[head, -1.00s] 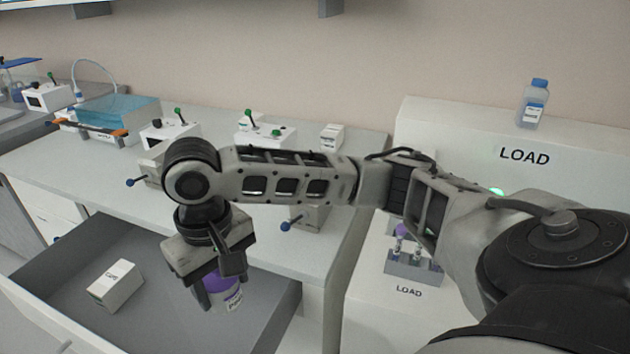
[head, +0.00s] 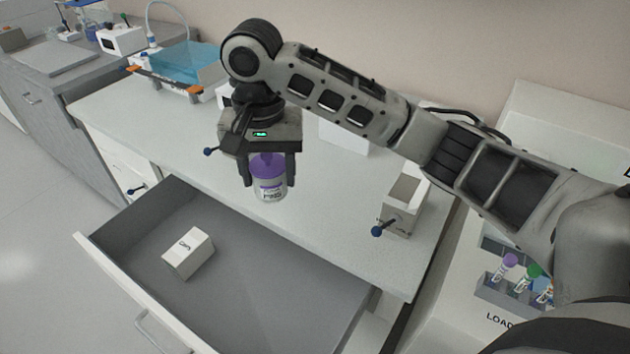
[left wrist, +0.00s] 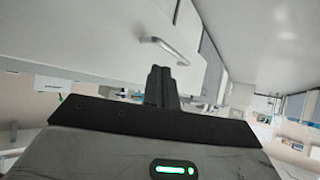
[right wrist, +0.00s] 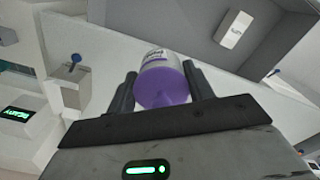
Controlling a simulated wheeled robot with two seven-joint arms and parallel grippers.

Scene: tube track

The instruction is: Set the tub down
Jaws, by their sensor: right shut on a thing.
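The tub (head: 269,180) is white with a purple lid and a printed label. My right gripper (head: 268,172) is shut on it from above, a finger on each side, and holds it upright over the front part of the grey bench top (head: 330,215). I cannot tell whether its base touches the bench. In the right wrist view the tub (right wrist: 162,80) sits between the fingers of the right gripper (right wrist: 162,88), lid towards the camera. My left gripper (left wrist: 161,86) shows only in the left wrist view, with its two fingers together and nothing between them.
An open drawer (head: 290,290) below the bench holds a white labelled box (head: 188,252). A white device with a blue-knobbed lever (head: 402,205) stands to the right on the bench. A blue-lidded tank (head: 183,65) is at the back left. A tube rack (head: 510,290) is at the right.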

